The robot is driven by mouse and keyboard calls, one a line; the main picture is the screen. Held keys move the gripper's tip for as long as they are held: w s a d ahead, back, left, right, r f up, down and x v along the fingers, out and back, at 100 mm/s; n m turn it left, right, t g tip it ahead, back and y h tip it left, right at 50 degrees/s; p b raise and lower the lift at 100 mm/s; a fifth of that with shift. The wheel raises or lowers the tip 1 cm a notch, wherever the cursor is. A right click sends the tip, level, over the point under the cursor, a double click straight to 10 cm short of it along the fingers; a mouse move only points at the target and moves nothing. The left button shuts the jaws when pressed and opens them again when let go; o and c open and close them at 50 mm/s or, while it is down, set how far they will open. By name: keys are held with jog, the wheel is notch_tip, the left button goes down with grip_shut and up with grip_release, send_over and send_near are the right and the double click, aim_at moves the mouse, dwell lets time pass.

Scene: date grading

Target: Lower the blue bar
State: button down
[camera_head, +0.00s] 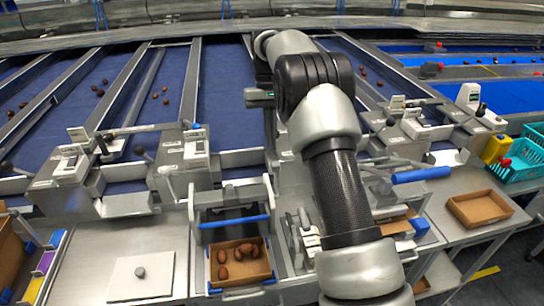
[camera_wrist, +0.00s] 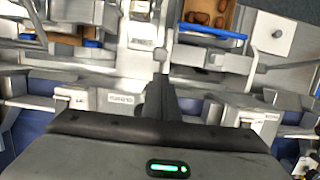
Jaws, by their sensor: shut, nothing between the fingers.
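One blue bar (camera_head: 235,221) lies across the station holding an open box of dates (camera_head: 268,268), just behind the box. This bar (camera_wrist: 212,30) also shows at the top of the wrist view. Which bar is meant, I cannot tell. My gripper (camera_wrist: 160,92) is shut and empty, apart from both bars, between the two stations in the wrist view. My arm hides its fingertips in the head view.
Grey sorting machines with levers and blue belts (camera_head: 225,100) fill the back. A white plate with a knob (camera_head: 140,277) lies at the front left. An empty cardboard tray (camera_head: 480,208) and a turquoise basket (camera_head: 522,160) are at the right.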

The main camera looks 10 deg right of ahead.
aim_at(277, 171)
jog(key=shift+x, duration=2.45)
jog(key=shift+b, duration=0.35)
jog(key=s+t+b, duration=0.6)
jog(key=s+b, duration=0.1)
jog(key=b, duration=0.8)
jog(key=shift+s+f, duration=0.1)
jog(key=shift+s+t+b, duration=0.6)
jog(key=shift+s+b, duration=0.65)
jog(key=shift+b, duration=0.3)
